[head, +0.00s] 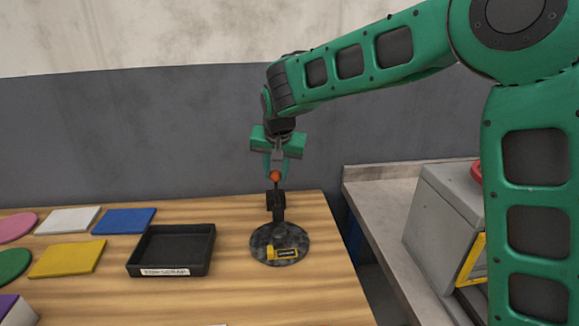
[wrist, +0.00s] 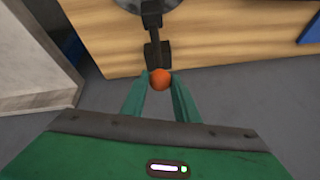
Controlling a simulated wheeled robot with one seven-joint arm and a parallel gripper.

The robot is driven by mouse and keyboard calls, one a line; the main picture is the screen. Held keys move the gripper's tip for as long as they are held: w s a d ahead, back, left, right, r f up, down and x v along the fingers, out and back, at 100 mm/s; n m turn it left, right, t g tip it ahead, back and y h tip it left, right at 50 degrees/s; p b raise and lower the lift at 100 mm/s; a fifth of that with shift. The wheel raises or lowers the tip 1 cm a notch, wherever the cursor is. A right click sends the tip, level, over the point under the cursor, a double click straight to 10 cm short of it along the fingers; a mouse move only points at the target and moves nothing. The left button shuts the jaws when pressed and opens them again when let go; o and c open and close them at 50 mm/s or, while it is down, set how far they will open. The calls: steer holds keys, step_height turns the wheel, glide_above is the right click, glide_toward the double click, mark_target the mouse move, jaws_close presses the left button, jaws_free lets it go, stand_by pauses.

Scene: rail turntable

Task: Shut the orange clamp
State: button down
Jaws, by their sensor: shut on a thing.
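The clamp shows as a dark post and arm (head: 277,202) topped by an orange ball knob (head: 275,175), standing at the back edge of a round dark turntable plate (head: 262,240). My gripper (head: 275,172) points down from above with its green fingers closed on the orange knob. In the wrist view the knob (wrist: 160,79) sits between the two fingertips, and the dark clamp arm (wrist: 153,45) runs from it toward the plate. A small yellow piece with a dark label (head: 284,253) lies on the plate. The knob stands above the plate with the arm upright.
Blue (head: 124,221), white (head: 68,221) and yellow (head: 68,259) pads lie farther left. A grey box (head: 440,220) stands on a separate counter at the right. Bare wood lies in front of the plate.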

steer(key=shift+s+f, duration=0.6)
steer(key=shift+s, duration=0.3)
steer(key=shift+s+f, duration=0.15)
steer(key=c, duration=1.4)
jaws_free()
steer(key=shift+s+r, duration=0.1)
steer(key=shift+r, duration=0.6)
steer(key=v, duration=0.9)
steer(key=shift+r, duration=0.2)
steer(key=shift+s, duration=0.15)
